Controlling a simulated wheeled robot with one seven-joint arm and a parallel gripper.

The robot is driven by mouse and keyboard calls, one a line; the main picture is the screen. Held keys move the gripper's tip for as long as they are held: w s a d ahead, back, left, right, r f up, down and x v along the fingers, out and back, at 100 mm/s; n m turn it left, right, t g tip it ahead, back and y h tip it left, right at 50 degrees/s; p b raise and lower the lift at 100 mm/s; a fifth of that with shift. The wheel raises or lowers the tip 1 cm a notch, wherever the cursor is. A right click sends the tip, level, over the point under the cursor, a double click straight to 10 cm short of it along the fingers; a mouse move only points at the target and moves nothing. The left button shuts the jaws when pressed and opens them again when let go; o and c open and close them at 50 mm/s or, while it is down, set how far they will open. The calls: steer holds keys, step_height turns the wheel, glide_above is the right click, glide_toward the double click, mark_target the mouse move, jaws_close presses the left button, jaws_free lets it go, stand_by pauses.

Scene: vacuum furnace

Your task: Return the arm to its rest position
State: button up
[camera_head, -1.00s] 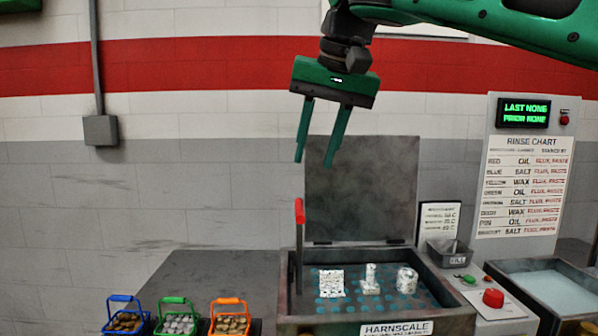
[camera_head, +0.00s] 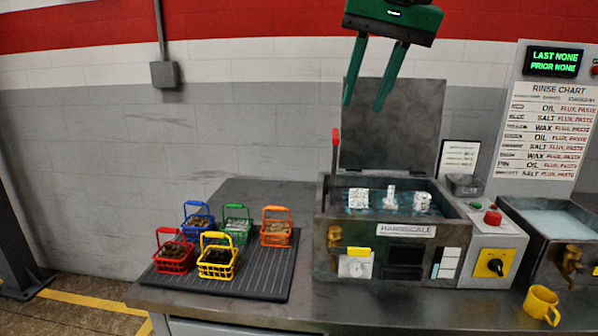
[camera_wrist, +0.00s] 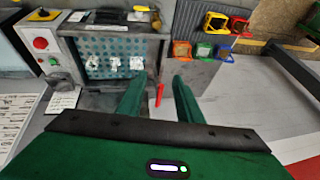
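My gripper (camera_head: 375,75) is green with two long fingers. It hangs in the air in front of the raised lid of the Harnscale furnace box, high above the bench. Its fingers are apart with nothing between them. In the wrist view the gripper (camera_wrist: 158,88) shows the same gap, with the open box (camera_wrist: 112,38) beyond it to the left. Most of my arm is out of the picture in the head view.
The Harnscale box (camera_head: 395,262) holds several white pieces, with its grey lid (camera_head: 395,125) up and a red-tipped lever (camera_head: 335,138) at its left. Several coloured baskets stand on a ribbed mat (camera_head: 240,283). A yellow mug (camera_head: 541,305) stands at the front right. A rinse tank (camera_head: 540,215) is at right.

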steer(key=s+d+f+m+g+h, duration=0.1)
steer(key=s+d+f, duration=0.2)
steer(key=d+f, duration=0.7)
steer(key=s+d+f+m+g+h, duration=0.1)
steer(key=s+d+f, duration=0.1)
steer(key=d+f, duration=0.8)
steer(key=s+d+f+m+g, duration=0.1)
steer(key=s+d+f, duration=0.3)
steer(key=s+f, duration=0.5)
steer(key=s+d+f+m+g, duration=0.1)
steer(key=s+d+f, duration=0.4)
steer(key=s+f, duration=0.3)
steer(key=s, duration=0.3)
steer(key=shift+d+f+m+g+y, duration=0.3)
steer(key=shift+f+g, duration=0.1)
steer(key=shift+w, duration=0.1)
steer(key=shift+w+f, duration=0.2)
steer(key=shift+w, duration=0.4)
